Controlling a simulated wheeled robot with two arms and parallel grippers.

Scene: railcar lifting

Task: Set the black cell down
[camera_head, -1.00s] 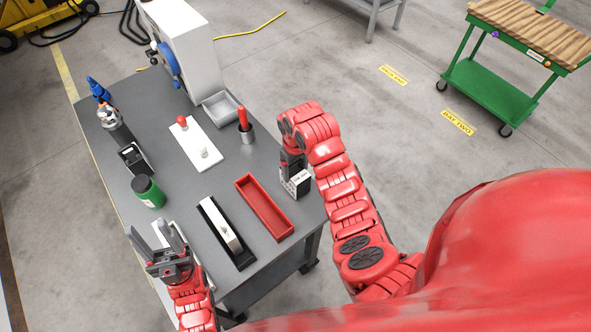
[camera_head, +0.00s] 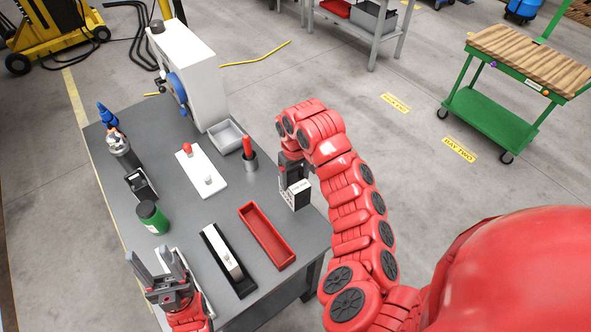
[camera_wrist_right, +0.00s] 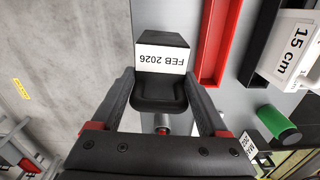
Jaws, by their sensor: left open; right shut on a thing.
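The black cell (camera_head: 297,193) has a white label reading "FEB 2026" in the right wrist view (camera_wrist_right: 162,62). My right gripper (camera_head: 291,169) is shut on it, with one finger on each side in the wrist view (camera_wrist_right: 160,95). The cell shows at the table's right edge, right of the red tray (camera_head: 250,212); I cannot tell its height. A second dark, labelled cell (camera_head: 140,186) stands at the table's left side, behind the green jar. My left gripper (camera_head: 154,264) is open and empty above the table's near left corner.
The grey table (camera_head: 190,220) also holds a black holder with a white "15 cm" block (camera_head: 222,251), a green jar (camera_head: 153,219), a white plate with knobs (camera_head: 201,172), a cup with a red handle (camera_head: 249,158), a grey bin (camera_head: 228,137) and a white machine (camera_head: 190,70).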

